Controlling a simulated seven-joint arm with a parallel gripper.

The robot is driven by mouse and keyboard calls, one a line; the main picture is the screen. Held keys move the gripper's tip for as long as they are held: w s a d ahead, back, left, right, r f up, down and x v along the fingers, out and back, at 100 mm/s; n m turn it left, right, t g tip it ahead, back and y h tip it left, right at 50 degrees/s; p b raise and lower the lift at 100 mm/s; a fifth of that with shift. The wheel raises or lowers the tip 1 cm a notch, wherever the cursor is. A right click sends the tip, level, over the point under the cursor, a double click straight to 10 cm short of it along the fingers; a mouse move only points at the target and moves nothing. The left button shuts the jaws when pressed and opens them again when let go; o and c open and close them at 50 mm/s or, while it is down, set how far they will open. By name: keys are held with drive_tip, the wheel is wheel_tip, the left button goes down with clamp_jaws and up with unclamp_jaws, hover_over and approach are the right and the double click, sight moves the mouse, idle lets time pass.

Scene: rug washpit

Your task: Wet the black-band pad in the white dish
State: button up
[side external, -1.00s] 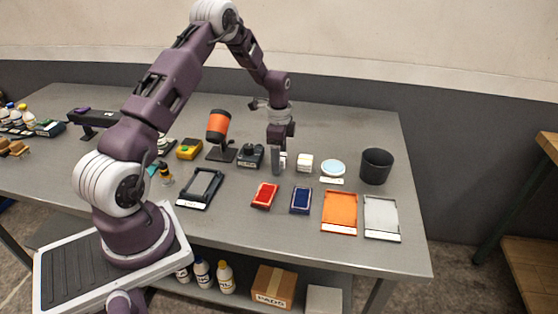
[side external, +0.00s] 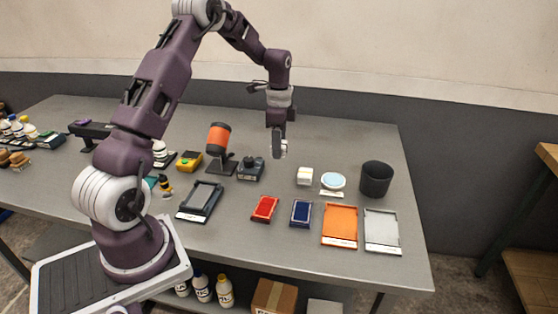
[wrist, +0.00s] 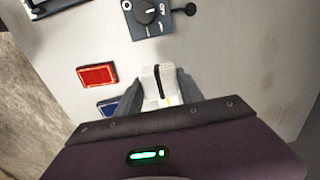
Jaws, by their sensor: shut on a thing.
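My gripper (side external: 279,146) is shut on a white pad (wrist: 151,88) with a black band down its middle, and it holds the pad above the table. In the side view only a pale edge of this pad (side external: 285,147) shows beside the finger. The white dish (side external: 333,181), with a pale blue inside, sits on the table to the right of my gripper. A small label card (side external: 332,194) lies in front of it. The dish is outside the wrist view.
A second white pad (side external: 305,175) stands just left of the dish, and a dark cup (side external: 376,179) stands right of it. Red (side external: 265,208), blue (side external: 301,212), orange (side external: 340,225) and grey (side external: 382,229) trays line the front. A knobbed device (side external: 250,169) is at left.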

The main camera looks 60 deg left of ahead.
drive_tip(key=shift+r, duration=0.55)
drive_tip(key=o, duration=0.8)
drive_tip(key=c, duration=0.7)
drive_tip(key=w+d, duration=0.1)
drive_tip(key=w, duration=0.1)
drive_tip(key=w+d, duration=0.2)
drive_tip(key=w+d+f, duration=0.1)
drive_tip(key=w+d, duration=0.1)
drive_tip(key=shift+w, duration=0.3)
drive_tip(key=w+d, duration=0.1)
drive_tip(key=d, duration=0.1)
drive_tip(key=w+d, duration=0.4)
drive_tip(key=shift+d+f, duration=0.15)
drive_tip(key=shift+d, duration=0.2)
drive_tip(key=shift+f, duration=2.9)
